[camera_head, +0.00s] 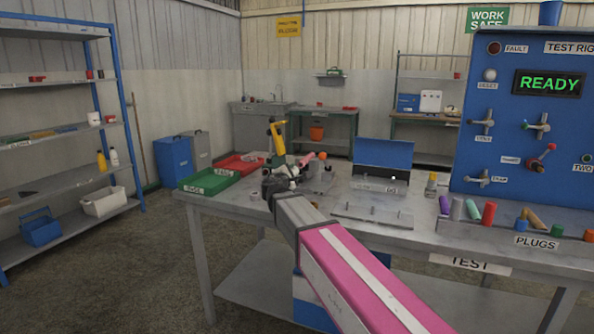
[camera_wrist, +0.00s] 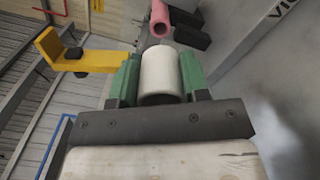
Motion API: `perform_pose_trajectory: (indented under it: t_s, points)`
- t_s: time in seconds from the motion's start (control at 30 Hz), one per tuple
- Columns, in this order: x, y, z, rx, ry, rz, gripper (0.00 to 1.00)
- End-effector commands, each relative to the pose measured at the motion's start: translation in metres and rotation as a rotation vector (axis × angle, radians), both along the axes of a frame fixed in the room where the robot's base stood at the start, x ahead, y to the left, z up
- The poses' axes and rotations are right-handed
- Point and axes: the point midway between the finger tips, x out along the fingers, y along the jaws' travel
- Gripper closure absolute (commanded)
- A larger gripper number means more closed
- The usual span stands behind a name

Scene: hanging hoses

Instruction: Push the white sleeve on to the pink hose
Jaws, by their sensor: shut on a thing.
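The white sleeve (camera_wrist: 160,76) is upright between the green fingers of my gripper (camera_wrist: 158,80) in the wrist view. My gripper is shut on it. In the wrist view a gap seems to show between the hose end and the sleeve. In the head view the pink hose (camera_head: 309,158) is a small piece above the bench, beside my gripper (camera_head: 283,172). The sleeve is hard to make out there.
A yellow part (camera_wrist: 85,62) juts in at left in the wrist view. The grey workbench (camera_head: 235,206) carries a green tray (camera_head: 210,181), a red tray (camera_head: 240,164) and an open blue box (camera_head: 384,154). Several coloured plugs (camera_head: 489,214) stand at right below the blue test panel (camera_head: 520,110).

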Motion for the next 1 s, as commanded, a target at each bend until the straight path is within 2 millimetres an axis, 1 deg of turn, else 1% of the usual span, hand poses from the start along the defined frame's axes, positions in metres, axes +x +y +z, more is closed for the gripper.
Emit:
perform_pose_trajectory:
  t_s: [0.47,0.77,1.0]
  points:
    - [-0.001,0.001,0.000,-0.001,-0.003,0.002,0.84]
    - [0.014,-0.003,0.000,-0.001,-0.003,0.002,0.84]
    - [0.034,-0.011,0.001,-0.001,-0.003,0.001,0.84]
